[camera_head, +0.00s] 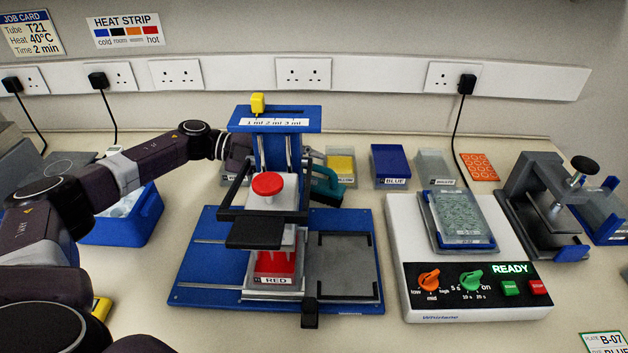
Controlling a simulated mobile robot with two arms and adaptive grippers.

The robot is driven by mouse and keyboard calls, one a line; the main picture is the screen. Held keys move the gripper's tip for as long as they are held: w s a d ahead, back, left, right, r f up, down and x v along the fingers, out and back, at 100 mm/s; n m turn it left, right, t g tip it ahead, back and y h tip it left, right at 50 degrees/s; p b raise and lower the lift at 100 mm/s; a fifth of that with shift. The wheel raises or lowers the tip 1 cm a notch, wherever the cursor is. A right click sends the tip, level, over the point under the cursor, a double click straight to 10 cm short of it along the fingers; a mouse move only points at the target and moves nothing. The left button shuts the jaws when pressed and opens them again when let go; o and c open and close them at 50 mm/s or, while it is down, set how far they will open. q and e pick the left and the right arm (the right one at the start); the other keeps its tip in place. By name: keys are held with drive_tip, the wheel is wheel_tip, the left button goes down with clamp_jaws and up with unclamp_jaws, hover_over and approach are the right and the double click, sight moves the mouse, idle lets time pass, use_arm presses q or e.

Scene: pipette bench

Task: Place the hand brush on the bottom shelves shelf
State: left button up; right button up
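My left arm comes in from the left, and its gripper (314,160) is behind the blue upright of the press stand. The upright hides most of this gripper. A curved teal piece (326,188) shows just right of the upright, at the dark gripper parts. It may be the hand brush, but too little shows to be sure. I cannot tell whether the fingers are closed on it. My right gripper is not in view. No shelves are in view.
The press stand (210,275) with a red-labelled container (277,268) fills the middle. A white heater unit (420,260) is to its right. A blue bin (125,232) stands at left, and several small bins, including a blue one (390,165), line the back. A grey clamp stand (530,205) is at right.

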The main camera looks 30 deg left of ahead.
use_arm(q)
drive_tip(key=shift+w+d+f, duration=0.15)
drive_tip(key=shift+w+d, duration=0.1)
drive_tip(key=shift+d, duration=0.35)
clamp_jaws()
